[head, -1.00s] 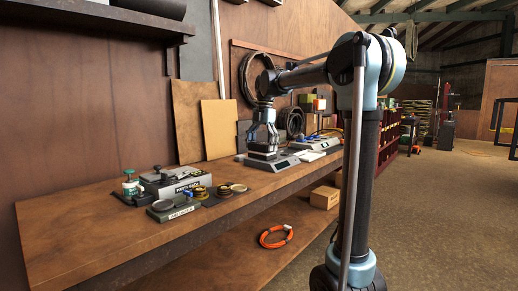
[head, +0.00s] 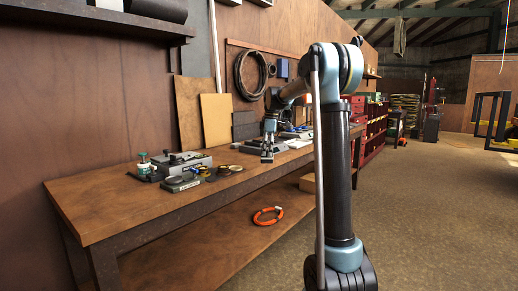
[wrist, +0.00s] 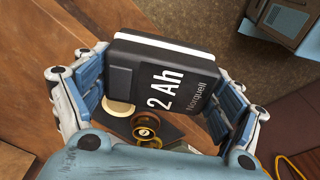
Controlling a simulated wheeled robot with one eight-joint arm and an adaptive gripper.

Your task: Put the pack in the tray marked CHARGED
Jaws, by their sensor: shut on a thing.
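My gripper (head: 268,133) is shut on the pack, a dark block (head: 267,157) held near the bench's front edge. In the wrist view the black pack (wrist: 165,85) has a white band and reads "2 Ah Norquell", with blue finger pads (wrist: 157,97) on both sides. Low grey trays (head: 297,143) stand on the bench behind and right of my gripper, partly hidden by the arm. No CHARGED marking can be read in any view.
The wooden bench (head: 110,206) runs along the wall. A grey parts box (head: 187,162), a green-lidded jar (head: 143,163) and several small tins (head: 205,172) stand at its left. An orange cable coil (head: 267,215) lies on the lower shelf.

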